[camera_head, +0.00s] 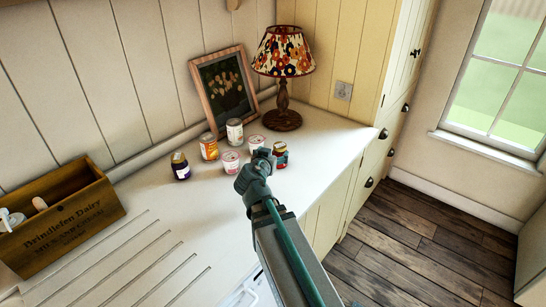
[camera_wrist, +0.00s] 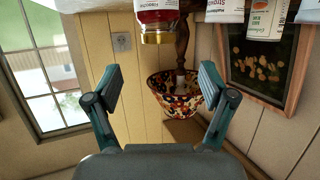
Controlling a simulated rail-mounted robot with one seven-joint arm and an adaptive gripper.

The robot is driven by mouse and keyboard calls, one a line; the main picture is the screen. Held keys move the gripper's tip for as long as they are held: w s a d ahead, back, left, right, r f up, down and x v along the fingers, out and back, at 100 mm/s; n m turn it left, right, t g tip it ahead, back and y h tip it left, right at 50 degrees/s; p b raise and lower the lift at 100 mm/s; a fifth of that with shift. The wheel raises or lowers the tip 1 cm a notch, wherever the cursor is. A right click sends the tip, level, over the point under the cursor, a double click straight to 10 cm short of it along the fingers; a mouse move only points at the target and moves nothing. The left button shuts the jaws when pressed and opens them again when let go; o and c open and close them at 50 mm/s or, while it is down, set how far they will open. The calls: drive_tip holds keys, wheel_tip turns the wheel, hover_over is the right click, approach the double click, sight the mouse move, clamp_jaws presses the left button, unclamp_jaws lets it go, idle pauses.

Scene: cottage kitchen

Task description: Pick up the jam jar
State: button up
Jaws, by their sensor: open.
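In the wrist view, which is upside down, a gold-lidded jar (camera_wrist: 158,18) shows at the top edge, beyond the gap between my fingers and partly cut off. My gripper's fingers (camera_wrist: 160,82) are spread wide with nothing between them. A second gold-lidded jar (camera_head: 181,168), dark with a pale label, stands at the left of the group. I cannot read which jar holds jam.
An orange can (camera_head: 208,147), a grey can (camera_head: 235,132) and two pink-and-white cans (camera_head: 231,163) stand close by. Behind are a lamp (camera_head: 284,60) and a picture frame (camera_head: 222,88). A wooden crate (camera_head: 70,222) is at left. The front counter is clear.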

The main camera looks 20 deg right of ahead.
sight(280, 145)
drive_tip(key=p+x, duration=0.1)
drive_tip(key=x, duration=0.3)
drive_tip(key=shift+w+d, duration=0.1)
drive_tip(key=shift+d, duration=0.05)
drive_tip(key=p+x, duration=0.3)
drive_tip(key=x, duration=0.1)
drive_tip(key=shift+w+d+f, duration=0.2)
drive_tip(key=shift+w+d, duration=0.05)
drive_tip(key=shift+w+d+f, duration=0.1)
drive_tip(key=shift+f, duration=0.1)
clamp_jaws()
drive_tip(key=shift+r, duration=0.2)
